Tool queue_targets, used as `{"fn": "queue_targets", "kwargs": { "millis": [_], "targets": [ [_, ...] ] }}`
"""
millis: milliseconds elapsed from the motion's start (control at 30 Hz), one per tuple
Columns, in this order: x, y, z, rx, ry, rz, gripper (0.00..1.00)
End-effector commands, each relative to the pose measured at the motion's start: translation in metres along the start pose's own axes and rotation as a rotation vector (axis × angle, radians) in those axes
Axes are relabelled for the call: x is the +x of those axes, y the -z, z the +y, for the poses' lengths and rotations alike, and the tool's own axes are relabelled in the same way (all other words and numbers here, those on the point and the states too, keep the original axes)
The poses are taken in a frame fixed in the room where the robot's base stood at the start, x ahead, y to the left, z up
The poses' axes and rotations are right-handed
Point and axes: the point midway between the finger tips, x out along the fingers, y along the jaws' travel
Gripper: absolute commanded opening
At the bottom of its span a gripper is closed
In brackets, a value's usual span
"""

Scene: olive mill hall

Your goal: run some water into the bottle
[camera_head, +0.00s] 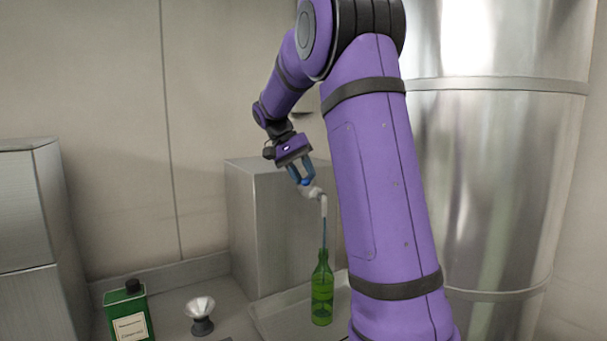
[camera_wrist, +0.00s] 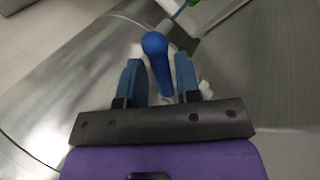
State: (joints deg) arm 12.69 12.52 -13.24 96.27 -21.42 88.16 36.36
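A green glass bottle (camera_head: 322,293) stands upright on a metal tray under the tap spout (camera_head: 323,206). A thin bluish stream (camera_head: 323,233) runs from the spout down to the bottle's mouth. A darker band shows low in the bottle, but I cannot tell the water level surely. The tap's blue lever (camera_wrist: 158,66) stands between the two fingers of my gripper (camera_wrist: 159,80). The fingers are apart, with a narrow gap showing on each side of the lever. In the head view my gripper (camera_head: 301,174) is at the tap, above and left of the bottle.
A metal box (camera_head: 262,225) stands behind the tap. The drip tray (camera_head: 277,318) lies under the bottle. A funnel-like piece with a dark base (camera_head: 201,313) and a green labelled can (camera_head: 128,313) stand to the left. A large steel tank (camera_head: 500,180) fills the right.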

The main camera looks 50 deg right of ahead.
Motion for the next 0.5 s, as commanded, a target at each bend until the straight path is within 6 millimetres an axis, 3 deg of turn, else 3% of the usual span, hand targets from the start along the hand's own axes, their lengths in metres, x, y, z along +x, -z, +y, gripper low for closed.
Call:
{"fn": "queue_targets", "kwargs": {
  "millis": [333, 500],
  "targets": [
    [-0.001, 0.0, 0.0, 0.0, 0.0, 0.0, 0.45],
    [-0.015, 0.0, -0.001, -0.001, 0.001, 0.002, 0.45]
  ]
}}
